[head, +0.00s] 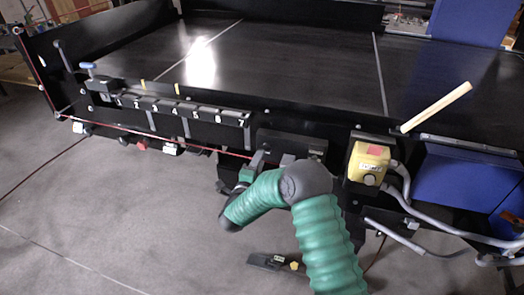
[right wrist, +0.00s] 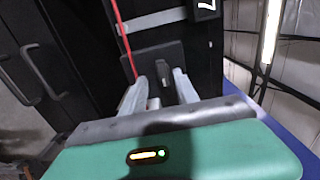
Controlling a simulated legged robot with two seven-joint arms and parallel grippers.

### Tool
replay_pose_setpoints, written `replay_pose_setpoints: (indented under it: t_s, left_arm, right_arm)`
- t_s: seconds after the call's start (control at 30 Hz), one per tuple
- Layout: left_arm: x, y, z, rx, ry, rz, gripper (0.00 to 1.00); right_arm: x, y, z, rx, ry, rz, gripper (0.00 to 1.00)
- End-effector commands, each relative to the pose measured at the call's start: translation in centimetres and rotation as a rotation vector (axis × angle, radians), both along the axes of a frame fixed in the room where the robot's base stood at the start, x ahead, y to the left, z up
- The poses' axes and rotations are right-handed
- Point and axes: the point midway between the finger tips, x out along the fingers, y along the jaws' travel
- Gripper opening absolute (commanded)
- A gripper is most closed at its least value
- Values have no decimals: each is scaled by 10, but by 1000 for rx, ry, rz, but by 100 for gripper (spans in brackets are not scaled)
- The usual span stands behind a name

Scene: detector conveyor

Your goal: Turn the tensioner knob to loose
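My right gripper (head: 272,160) is at the conveyor's front side, by a black block (head: 305,143) just right of the number 7 on the scale. In the right wrist view, the two grey fingers of the right gripper (right wrist: 162,86) stand apart in front of a black plate (right wrist: 150,62). A small grey part (right wrist: 153,103) shows between the fingers near their base; I cannot tell whether it is the tensioner knob. No part is clearly marked as that knob, and my gripper and forearm hide some of the area. My left gripper is not in view.
A numbered rail (head: 180,107) and a blue-topped handle (head: 88,66) are at left. A yellow box (head: 369,162) with grey cables is right of my arm. A red cord (right wrist: 124,40) runs close by the fingers.

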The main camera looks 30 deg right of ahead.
Motion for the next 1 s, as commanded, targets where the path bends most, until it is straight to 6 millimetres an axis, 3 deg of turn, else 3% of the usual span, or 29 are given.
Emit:
replay_pose_setpoints:
  t_s: [0.2, 0.53, 0.8, 1.0]
  left_arm:
    - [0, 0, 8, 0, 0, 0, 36]
    - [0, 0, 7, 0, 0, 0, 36]
    - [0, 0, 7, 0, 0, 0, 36]
    - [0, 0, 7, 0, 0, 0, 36]
  right_arm:
    - [23, -28, 1, 1, 0, -1, 36]
    - [27, -33, 0, 0, 0, 2, 36]
    - [27, -32, -1, 2, 1, 2, 1]
    - [27, -31, -2, 2, 3, 3, 0]
